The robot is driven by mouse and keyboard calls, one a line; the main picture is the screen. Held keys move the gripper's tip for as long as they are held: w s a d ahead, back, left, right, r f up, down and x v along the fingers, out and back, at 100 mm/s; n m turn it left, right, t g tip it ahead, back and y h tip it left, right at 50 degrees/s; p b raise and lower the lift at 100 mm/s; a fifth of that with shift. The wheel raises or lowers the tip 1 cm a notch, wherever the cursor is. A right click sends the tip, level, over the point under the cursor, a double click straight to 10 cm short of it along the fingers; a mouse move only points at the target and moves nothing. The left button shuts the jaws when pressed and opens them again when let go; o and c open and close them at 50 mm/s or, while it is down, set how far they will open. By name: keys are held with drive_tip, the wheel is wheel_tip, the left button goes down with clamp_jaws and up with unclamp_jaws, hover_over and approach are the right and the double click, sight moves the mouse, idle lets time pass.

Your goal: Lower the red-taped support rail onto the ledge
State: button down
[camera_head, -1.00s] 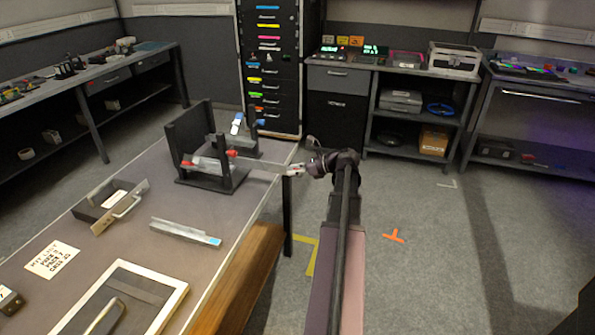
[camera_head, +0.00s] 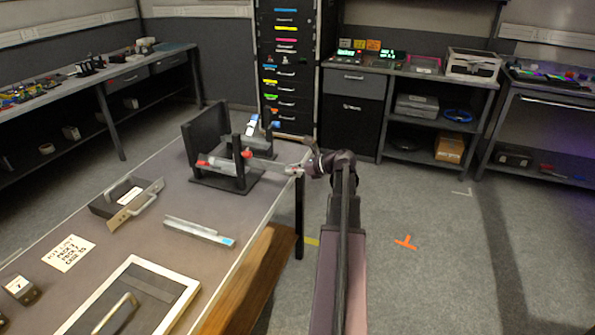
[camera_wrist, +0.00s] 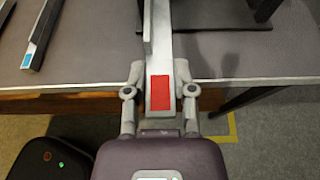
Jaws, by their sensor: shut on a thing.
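My gripper (camera_head: 297,170) is at the table's right edge, shut on the near end of a grey metal rail (camera_head: 268,163). In the wrist view the fingers (camera_wrist: 160,92) pinch this rail (camera_wrist: 158,40) on both sides of its red tape (camera_wrist: 160,93). The rail runs away from the gripper over the table toward a black stand (camera_head: 208,130) with a tall back plate and posts. Red patches (camera_head: 203,163) and (camera_head: 247,154) show at the stand's front. I cannot tell whether the rail's far end touches the stand or which surface is the ledge.
A framed panel (camera_head: 130,300) and a paper note (camera_head: 69,253) lie nearer.

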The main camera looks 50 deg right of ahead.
sight(246, 165)
drive_tip(key=shift+w+a, duration=1)
drive_tip(key=shift+w, duration=1.45)
drive_tip(key=shift+w+a, duration=1.05)
drive_tip(key=shift+w, duration=1.45)
drive_tip(key=shift+w+a, duration=1)
drive_tip(key=shift+w, duration=1.45)
drive_tip(key=shift+w+a+r, duration=0.25)
drive_tip(key=shift+w, duration=0.3)
drive_tip(key=shift+s+f+b, duration=0.1)
drive_tip(key=shift+f+b, duration=0.4)
drive_tip(key=shift+b, duration=0.25)
drive_tip(key=shift+f, duration=0.1)
drive_tip(key=shift+f+b, duration=0.2)
drive_tip(key=shift+b, duration=0.1)
drive_tip(key=shift+f, duration=0.1)
drive_tip(key=c, duration=1.3)
unclamp_jaws()
drive_tip(key=shift+b+x, duration=0.3)
drive_tip(key=shift+x, duration=0.65)
drive_tip(key=shift+c, duration=0.2)
drive_tip(key=shift+s+d+f, duration=0.15)
drive_tip(key=shift+f, duration=0.15)
